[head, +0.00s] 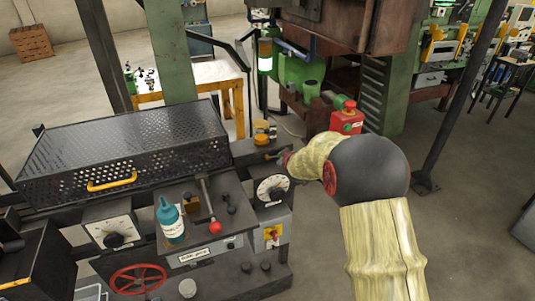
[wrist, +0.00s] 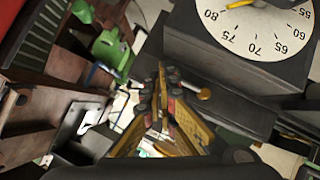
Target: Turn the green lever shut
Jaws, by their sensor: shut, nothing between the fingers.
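My gripper (head: 284,158) is shut and empty at the right end of the machine, just above and behind the white dial (head: 271,189). A small greenish rod (head: 273,156) shows right at its fingertips; it may be the green lever, but it is too small to tell. In the wrist view my gripper (wrist: 163,82) has its fingertips together beside a dark block.
A black mesh cover (head: 125,150) spans the machine's left. A blue bottle (head: 170,222) and a red-knobbed lever (head: 213,226) stand in front. The white dial (wrist: 255,28) is close above right in the wrist view.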

